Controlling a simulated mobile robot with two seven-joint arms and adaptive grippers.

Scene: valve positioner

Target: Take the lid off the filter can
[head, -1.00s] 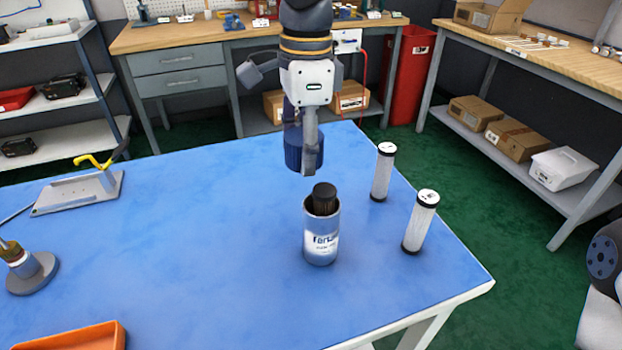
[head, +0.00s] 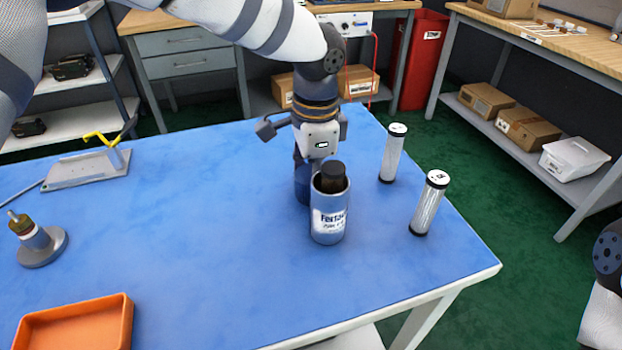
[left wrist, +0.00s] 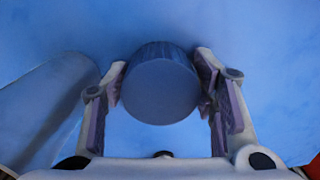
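The filter can (head: 328,222) stands upright and open-topped on the blue table, with a dark ribbed core (head: 333,178) sticking out of its mouth. The blue lid (head: 301,186) is off the can, low behind its left side, and partly hidden by it. My left gripper (left wrist: 160,75) points down with its two fingers against opposite sides of the lid (left wrist: 160,88). In the head view its fingers are largely hidden behind the can. I cannot tell whether the lid touches the table. My right gripper is out of view.
Two white filter cartridges with black ends (head: 392,153) (head: 428,203) stand to the can's right. An orange tray (head: 126,325), a grey-based fitting (head: 42,252) and a plate with a yellow-handled clamp (head: 85,170) lie at left. The table's middle left is clear.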

